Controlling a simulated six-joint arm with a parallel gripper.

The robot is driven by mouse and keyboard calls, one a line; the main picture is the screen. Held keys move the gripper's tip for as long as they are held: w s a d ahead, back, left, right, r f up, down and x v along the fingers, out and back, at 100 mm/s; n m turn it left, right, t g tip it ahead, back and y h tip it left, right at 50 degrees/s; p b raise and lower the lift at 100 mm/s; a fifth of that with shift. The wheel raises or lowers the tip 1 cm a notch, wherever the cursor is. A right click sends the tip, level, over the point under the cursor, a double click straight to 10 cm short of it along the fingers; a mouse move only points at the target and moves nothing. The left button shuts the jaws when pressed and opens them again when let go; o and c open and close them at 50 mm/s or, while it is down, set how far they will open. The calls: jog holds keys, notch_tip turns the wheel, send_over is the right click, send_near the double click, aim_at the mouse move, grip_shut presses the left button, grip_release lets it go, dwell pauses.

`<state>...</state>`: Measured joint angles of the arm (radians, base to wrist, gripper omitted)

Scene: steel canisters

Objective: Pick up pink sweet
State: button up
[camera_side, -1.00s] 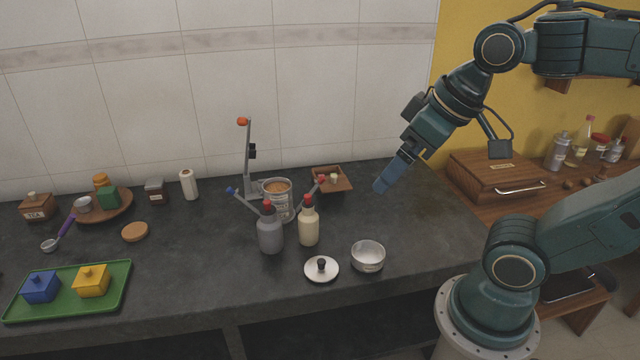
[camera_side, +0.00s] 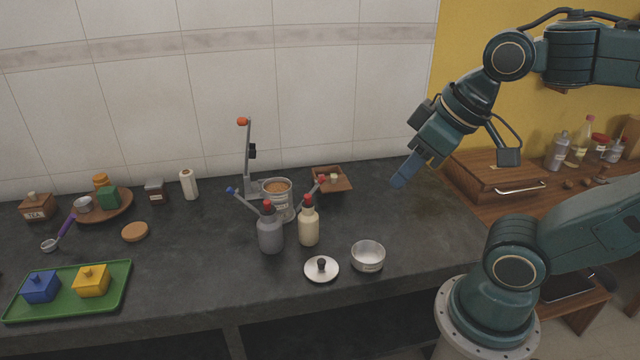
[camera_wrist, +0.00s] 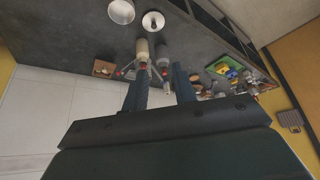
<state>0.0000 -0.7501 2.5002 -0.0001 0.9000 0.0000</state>
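I cannot make out a pink sweet in either view. An open steel canister (camera_side: 368,258) stands near the counter's front edge, and its inside looks empty from the side. Its round lid (camera_side: 321,270) with a black knob lies on the counter to its left. In the wrist view the canister (camera_wrist: 121,12) and the lid (camera_wrist: 153,21) show at the top. My gripper (camera_side: 398,183) is in the air above the counter's right part, behind and above the canister. In the wrist view my gripper (camera_wrist: 159,72) has its two fingers apart with nothing held between them.
A grey bottle (camera_side: 270,235) and a cream bottle (camera_side: 308,227) stand left of the canister. Behind them are a labelled tin (camera_side: 283,205), a lever stand (camera_side: 249,165) and a small wooden box (camera_side: 330,180). A green tray (camera_side: 65,300) holds blue and yellow boxes. The counter's right part is clear.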

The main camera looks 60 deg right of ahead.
jog(key=shift+w+r, duration=0.1)
jog(key=w+d+r+n+g+y, duration=0.1)
jog(key=w+d+r+n, duration=0.15)
jog(key=w, duration=0.85)
jog(key=w+d+r+n, duration=0.1)
jog(key=w+d+r, duration=0.3)
jog(key=w, duration=0.7)
jog(key=w+d+f+n, duration=0.1)
jog(key=w+d+f, duration=0.1)
jog(key=w+d, duration=0.35)
jog(key=w+d+f+n+g+y, duration=0.1)
jog(key=w+d+f, duration=0.3)
jog(key=d, duration=0.2)
jog(key=w+d+f+n+y, duration=0.1)
jog(key=w+d+f, duration=0.25)
jog(key=d, duration=0.35)
jog(key=s+d+f+n, duration=0.2)
jog(key=d+f, duration=1.1)
jog(key=f, duration=0.1)
jog(key=shift+s+f, duration=0.25)
jog(key=shift+f, duration=0.1)
jog(key=shift+f+n, duration=0.1)
jog(key=shift+n, duration=0.15)
